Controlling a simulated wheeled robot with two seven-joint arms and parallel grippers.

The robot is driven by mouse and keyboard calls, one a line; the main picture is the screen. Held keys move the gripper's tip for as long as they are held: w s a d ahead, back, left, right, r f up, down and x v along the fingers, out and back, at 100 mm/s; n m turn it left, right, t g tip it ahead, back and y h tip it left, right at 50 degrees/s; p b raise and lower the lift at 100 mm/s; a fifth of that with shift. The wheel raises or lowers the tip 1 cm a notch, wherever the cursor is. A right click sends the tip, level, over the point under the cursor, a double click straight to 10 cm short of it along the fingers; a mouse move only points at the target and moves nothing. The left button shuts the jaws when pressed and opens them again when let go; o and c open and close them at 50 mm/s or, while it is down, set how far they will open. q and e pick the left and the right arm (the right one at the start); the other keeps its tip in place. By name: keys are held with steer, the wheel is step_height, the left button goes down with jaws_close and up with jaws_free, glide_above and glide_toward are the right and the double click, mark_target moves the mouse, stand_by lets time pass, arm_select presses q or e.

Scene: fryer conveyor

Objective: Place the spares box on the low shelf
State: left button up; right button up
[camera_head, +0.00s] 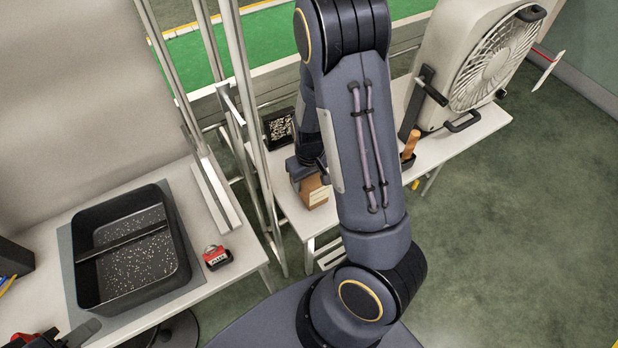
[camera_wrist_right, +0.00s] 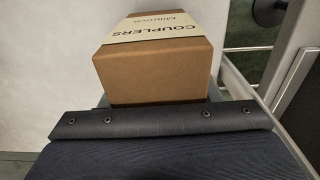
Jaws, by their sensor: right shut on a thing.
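A brown cardboard box (camera_head: 314,191) with a cream label is at the far end of my right arm in the head view. In the right wrist view the box (camera_wrist_right: 155,75) fills the upper middle, and its label reads "COUPLERS". My right gripper (camera_head: 305,174) is shut on the box; its fingertips are mostly hidden. A pale low surface (camera_head: 332,258) shows under the white table's front edge; I cannot tell for sure whether it is the low shelf.
The white table (camera_head: 455,143) carries a large fan (camera_head: 490,65), a wooden-handled tool (camera_head: 410,145) and a black tray (camera_head: 279,128). Metal posts (camera_head: 255,150) stand left of the box. A black divided basin (camera_head: 130,250) and a red item (camera_head: 216,257) are on the left bench.

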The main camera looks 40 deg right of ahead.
steer(key=shift+f, duration=0.15)
steer(key=shift+f, duration=0.1)
steer(key=shift+f, duration=0.15)
steer(key=o, duration=1.3)
